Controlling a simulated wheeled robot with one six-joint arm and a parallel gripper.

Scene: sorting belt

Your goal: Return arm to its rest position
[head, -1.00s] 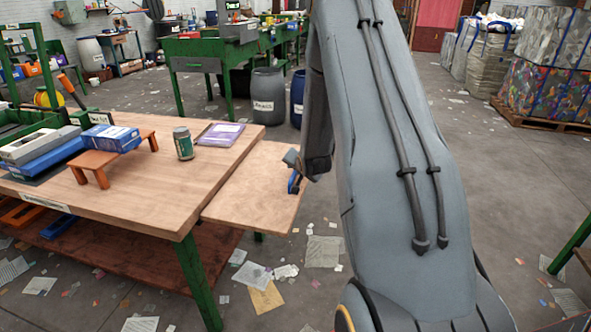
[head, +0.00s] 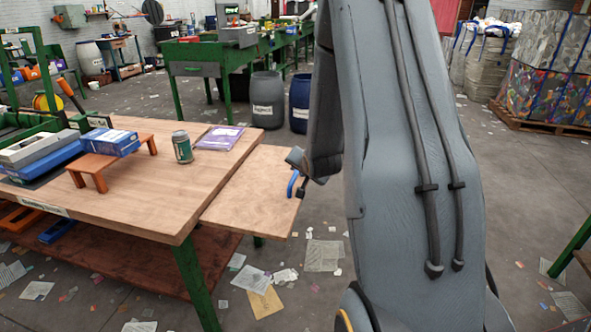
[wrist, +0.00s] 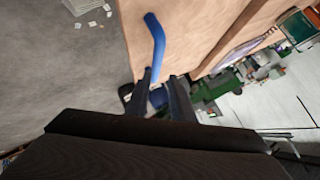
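My arm (head: 410,160) fills the right-centre of the head view, its upper link raised and a darker link hanging down. In the head view the gripper end is small and partly hidden, at the right edge of the table's lower wooden leaf (head: 250,195).
The wooden table (head: 150,205) at left holds a blue box (head: 110,142) on an orange stand (head: 97,178), a can (head: 182,147) and a purple packet (head: 219,137). Drums (head: 268,100) stand behind. Bales (head: 548,80) are at right; open littered floor lies between.

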